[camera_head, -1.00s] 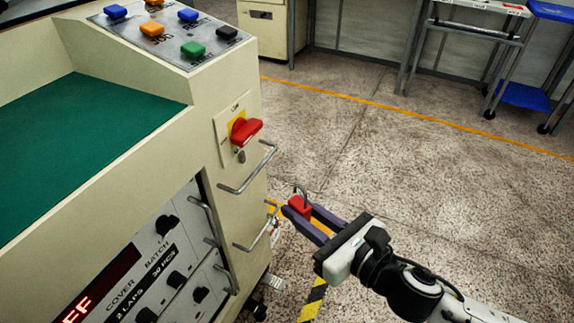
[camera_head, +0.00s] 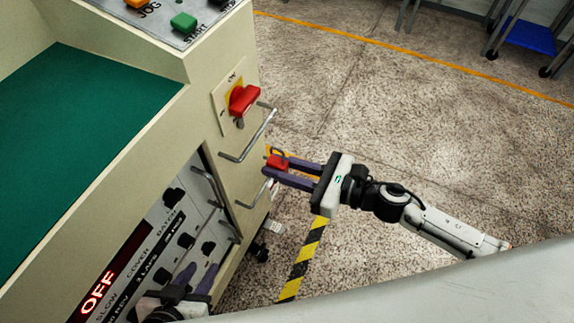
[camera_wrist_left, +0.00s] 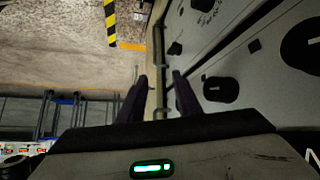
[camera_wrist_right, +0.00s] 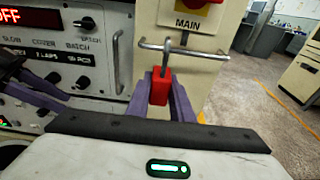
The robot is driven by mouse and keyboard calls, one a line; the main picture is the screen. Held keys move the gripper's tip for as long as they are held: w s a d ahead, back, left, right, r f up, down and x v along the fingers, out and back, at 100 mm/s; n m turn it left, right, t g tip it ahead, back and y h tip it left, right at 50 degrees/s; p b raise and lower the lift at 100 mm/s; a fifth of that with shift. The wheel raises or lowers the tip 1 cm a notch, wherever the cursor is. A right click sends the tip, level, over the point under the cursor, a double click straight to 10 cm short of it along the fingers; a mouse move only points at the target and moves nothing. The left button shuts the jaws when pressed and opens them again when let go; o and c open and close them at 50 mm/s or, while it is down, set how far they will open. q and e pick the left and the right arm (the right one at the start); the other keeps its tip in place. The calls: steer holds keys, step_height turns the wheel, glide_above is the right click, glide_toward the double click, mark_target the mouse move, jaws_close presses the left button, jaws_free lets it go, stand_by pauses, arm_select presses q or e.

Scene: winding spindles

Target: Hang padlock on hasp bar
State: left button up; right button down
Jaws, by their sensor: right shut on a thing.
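The red padlock (camera_head: 277,162) is held upright in my right gripper (camera_head: 270,172), its grey shackle on top. In the right wrist view the padlock (camera_wrist_right: 160,87) sits between the fingers, and its shackle overlaps a metal bar (camera_wrist_right: 195,52) under the MAIN switch; I cannot tell whether they touch. A small grey hasp piece (camera_head: 240,124) hangs below the red switch handle (camera_head: 243,98). Which part is the hasp bar is unclear. My left gripper (camera_head: 197,270) is low by the control panel. Its fingers (camera_wrist_left: 160,80) are apart with nothing gripped, the cabinet edge showing between them.
The cream cabinet (camera_head: 215,65) has an upper rail handle (camera_head: 250,142) and a lower one (camera_head: 256,192) projecting from its side. The knob panel (camera_head: 165,235) also has handles. Open floor (camera_head: 400,130) lies to the right.

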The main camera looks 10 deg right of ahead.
steer(key=shift+r+p+x, duration=0.1)
steer(key=shift+r+x, duration=0.1)
steer(key=shift+x, duration=0.95)
steer(key=shift+r+p+x, duration=0.15)
steer(key=shift+r+x, duration=0.05)
steer(key=shift+x, duration=0.95)
steer(key=shift+r+p+x, duration=0.1)
steer(key=shift+r+x, duration=0.1)
steer(key=shift+x, duration=0.9)
steer(key=shift+f+b, duration=0.8)
steer(key=c, duration=1.7)
jaws_free()
steer(key=shift+o, duration=1.1)
steer(key=shift+f, duration=0.1)
